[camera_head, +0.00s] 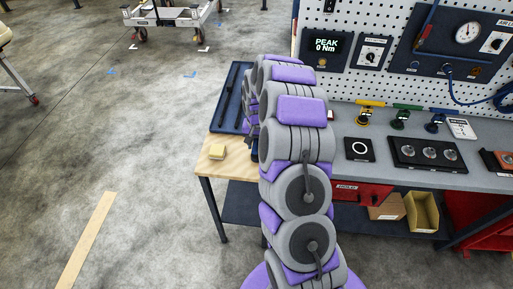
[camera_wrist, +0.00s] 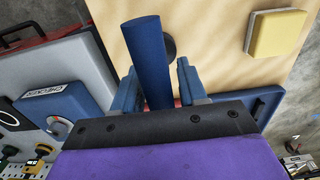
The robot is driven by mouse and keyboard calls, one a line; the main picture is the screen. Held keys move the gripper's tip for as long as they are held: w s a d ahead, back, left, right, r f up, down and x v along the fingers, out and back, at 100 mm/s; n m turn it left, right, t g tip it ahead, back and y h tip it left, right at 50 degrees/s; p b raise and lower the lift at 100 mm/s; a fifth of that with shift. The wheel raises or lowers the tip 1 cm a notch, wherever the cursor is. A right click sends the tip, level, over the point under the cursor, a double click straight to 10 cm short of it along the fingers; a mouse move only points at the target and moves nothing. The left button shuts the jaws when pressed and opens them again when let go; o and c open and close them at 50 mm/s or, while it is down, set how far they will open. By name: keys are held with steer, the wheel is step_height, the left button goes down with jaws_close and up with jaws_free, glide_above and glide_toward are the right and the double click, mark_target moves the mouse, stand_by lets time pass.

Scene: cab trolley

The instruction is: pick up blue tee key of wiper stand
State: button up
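In the wrist view a blue cylindrical bar, which looks like the tee key's handle (camera_wrist: 147,50), stretches between the two blue fingers of my gripper (camera_wrist: 156,70). A gap shows between the bar and the right finger; the left finger is close to it. The gripper is open around the bar, with no clear grip on it. A dark round piece (camera_wrist: 169,46) shows partly behind the bar against the wooden top. The bar's lower end is hidden by the gripper body. In the head view my arm hides the gripper and this key almost completely.
A yellow block (camera_head: 217,152) lies on the bench's wooden end (camera_head: 212,168). A dark blue tray (camera_head: 219,122) with long black items is behind. Yellow (camera_head: 365,113), green (camera_head: 402,118) and blue (camera_head: 435,122) handled fittings stand farther right. Open floor lies left of the bench.

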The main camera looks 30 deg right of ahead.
jaws_close()
steer(key=shift+r, duration=0.1)
stand_by(0.5)
